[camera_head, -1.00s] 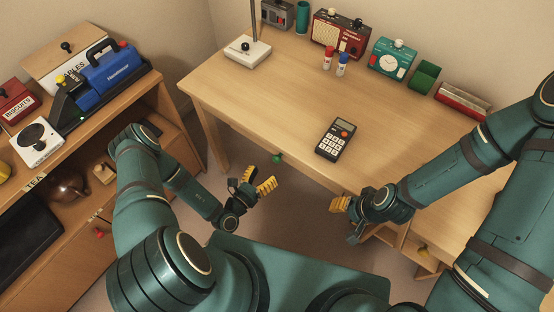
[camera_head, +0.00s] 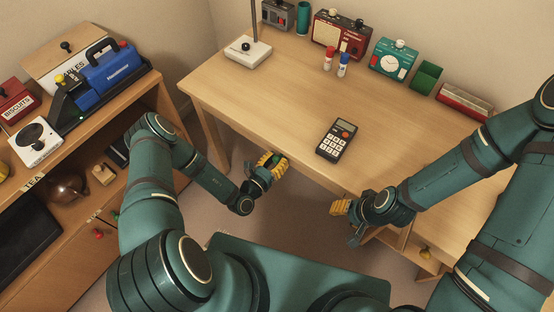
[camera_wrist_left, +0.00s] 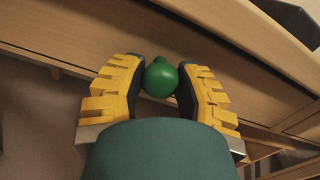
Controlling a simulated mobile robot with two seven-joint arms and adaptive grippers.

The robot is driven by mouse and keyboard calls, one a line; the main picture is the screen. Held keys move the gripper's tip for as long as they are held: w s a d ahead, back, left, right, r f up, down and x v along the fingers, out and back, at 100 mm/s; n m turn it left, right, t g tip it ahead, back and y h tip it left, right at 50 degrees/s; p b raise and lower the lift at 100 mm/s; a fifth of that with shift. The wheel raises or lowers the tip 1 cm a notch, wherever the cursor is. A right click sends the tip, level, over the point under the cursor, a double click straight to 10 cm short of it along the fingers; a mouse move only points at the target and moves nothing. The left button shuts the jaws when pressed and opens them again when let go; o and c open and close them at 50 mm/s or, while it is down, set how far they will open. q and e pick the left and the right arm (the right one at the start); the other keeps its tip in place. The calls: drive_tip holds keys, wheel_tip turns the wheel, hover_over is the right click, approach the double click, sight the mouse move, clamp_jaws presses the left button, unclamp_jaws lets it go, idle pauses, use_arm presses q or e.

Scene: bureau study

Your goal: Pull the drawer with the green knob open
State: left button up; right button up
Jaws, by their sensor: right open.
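The green knob (camera_wrist_left: 160,77) sits on a wooden drawer front (camera_wrist_left: 100,45) under the desk's front edge. In the wrist view it lies between the yellow-and-black fingers of my left gripper (camera_wrist_left: 160,92), with the inner pads against its two sides. The head view shows my left gripper (camera_head: 270,165) at the desk's front edge, its fingers close together and mostly hiding the knob. The drawer front looks in line with the desk front. My right gripper (camera_head: 345,208) is open and empty in front of the desk, right of the left one.
A calculator (camera_head: 337,139) lies on the desk top (camera_head: 240,100). A cluttered shelf unit (camera_head: 160,95) stands left. Open floor lies between it and the desk.

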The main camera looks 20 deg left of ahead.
use_arm(q)
clamp_jaws()
drive_tip(key=shift+s+a, duration=0.15)
drive_tip(key=shift+s, duration=0.2)
drive_tip(key=p+v, duration=0.3)
drive_tip(key=v, duration=1.8)
drive_tip(key=shift+s, duration=0.1)
drive_tip(key=o, duration=0.9)
unclamp_jaws()
drive_tip(key=shift+c, duration=0.2)
drive_tip(key=shift+o, duration=0.4)
